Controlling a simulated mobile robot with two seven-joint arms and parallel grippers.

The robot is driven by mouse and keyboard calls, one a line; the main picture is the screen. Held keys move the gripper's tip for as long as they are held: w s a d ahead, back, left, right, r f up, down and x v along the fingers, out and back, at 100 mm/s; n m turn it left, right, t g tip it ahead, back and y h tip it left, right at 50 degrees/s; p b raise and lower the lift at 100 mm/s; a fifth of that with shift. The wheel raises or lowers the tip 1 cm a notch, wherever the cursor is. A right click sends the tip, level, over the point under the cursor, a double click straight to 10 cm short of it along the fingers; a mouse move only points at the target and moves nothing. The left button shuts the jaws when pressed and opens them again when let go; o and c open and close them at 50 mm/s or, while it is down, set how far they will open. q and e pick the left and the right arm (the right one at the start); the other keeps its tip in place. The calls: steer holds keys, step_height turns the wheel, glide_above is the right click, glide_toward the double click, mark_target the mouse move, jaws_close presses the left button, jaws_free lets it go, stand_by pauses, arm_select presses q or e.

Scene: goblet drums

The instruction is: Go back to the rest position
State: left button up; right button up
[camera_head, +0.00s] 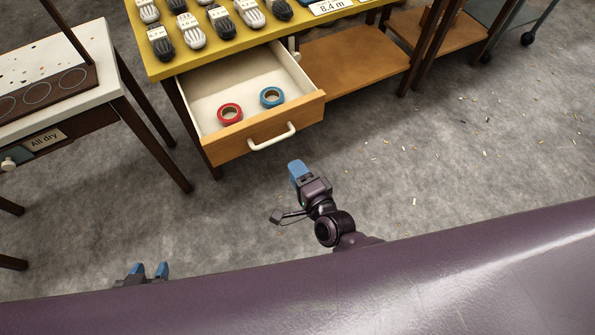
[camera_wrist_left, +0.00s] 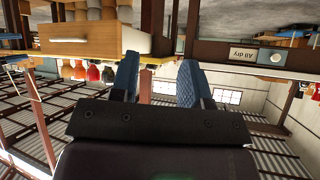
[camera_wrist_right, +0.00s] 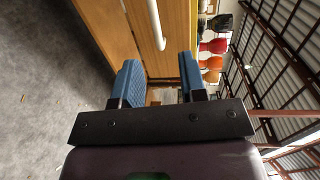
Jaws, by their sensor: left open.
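My left gripper (camera_head: 149,268) is low at the left in the head view, partly hidden by my purple body. Its two blue fingers stand apart with nothing between them, as the left wrist view (camera_wrist_left: 158,65) also shows. My right gripper (camera_head: 297,170) is in front of the open drawer, below its handle in the picture and apart from it. In the right wrist view (camera_wrist_right: 158,70) its blue fingers are apart and empty.
The wooden drawer (camera_head: 278,121) is pulled out of the yellow-topped table (camera_head: 163,68), holding a red tape roll (camera_head: 230,114) and a blue one (camera_head: 271,97). A white-topped table (camera_head: 95,60) stands left. Small scraps litter the grey floor (camera_head: 430,170), which is otherwise open at right.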

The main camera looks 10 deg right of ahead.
stand_by(0.4)
arm_select(q)
steer(key=r+p, duration=0.1)
steer(key=p, duration=0.1)
steer(key=s+r+p, duration=0.1)
steer(key=r+p, duration=0.1)
steer(key=p, duration=0.1)
steer(key=shift+s+a, duration=0.1)
arm_select(e)
steer(key=s+d+r+n+g+h, duration=0.2)
steer(key=s+d+n, duration=0.5)
steer(key=s+d, duration=0.2)
steer(key=s+d+r+n+g+h, duration=0.2)
steer(key=s+d+r+n+h, duration=0.1)
steer(key=s+d+n, duration=0.5)
steer(key=s+d, duration=0.2)
steer(key=d, duration=0.1)
steer(key=shift+d+r+g, duration=0.15)
steer(key=shift+d+g, duration=0.15)
arm_select(q)
steer(key=shift+w+r, duration=0.1)
steer(key=shift+w, duration=0.15)
